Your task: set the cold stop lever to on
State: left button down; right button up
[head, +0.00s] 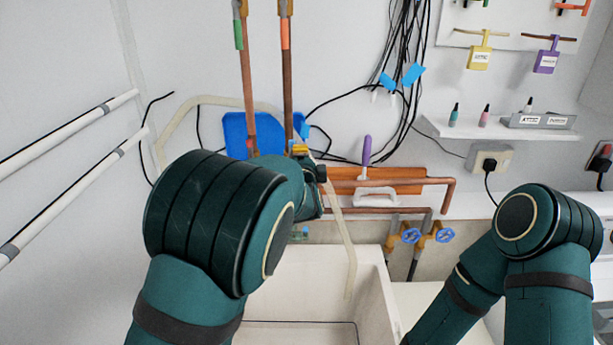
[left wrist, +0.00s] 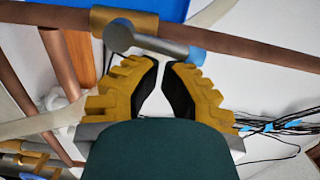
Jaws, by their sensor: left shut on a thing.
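In the left wrist view, the cold stop lever (left wrist: 160,46) is a grey bar with a blue tip (left wrist: 196,56). It pivots on a brass valve body (left wrist: 140,20) on a copper pipe (left wrist: 255,50), and lies nearly along that pipe, tip to the right. In the head view my left arm hides most of the valve; the blue tip (head: 304,130) shows beside the right vertical copper pipe (head: 287,80). My right gripper is out of view.
A second vertical pipe (head: 247,85) runs close on the left. A blue panel (head: 235,133) is behind. Dark cables (head: 405,80) hang to the right. Below are a white sink (head: 370,265) and blue-wheeled taps (head: 410,235). A purple-handled tool (head: 367,150) stands near horizontal pipes.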

pick_arm(q)
jog(key=shift+s, duration=0.1)
dwell(0.6)
jog(key=c, duration=1.7)
grip_release()
jog(key=s, duration=1.1)
jog(key=shift+s+d, duration=0.15)
jog(key=shift+d, duration=0.05)
jog(key=shift+d+r, duration=0.15)
jog(key=shift+d, duration=0.05)
grip_shut()
jog(key=w+d+m+h+p, duration=0.1)
jog(key=w, duration=0.3)
jog(key=w+d+m+h, duration=0.1)
jog(key=w, duration=0.4)
jog(key=w+d+m+h+p, duration=0.1)
jog(key=w, duration=0.3)
jog(key=shift+w+d+p, duration=0.2)
jog(key=shift+p, duration=0.15)
jog(key=a, duration=0.2)
jog(key=s+a, duration=0.1)
jog(key=a, duration=0.1)
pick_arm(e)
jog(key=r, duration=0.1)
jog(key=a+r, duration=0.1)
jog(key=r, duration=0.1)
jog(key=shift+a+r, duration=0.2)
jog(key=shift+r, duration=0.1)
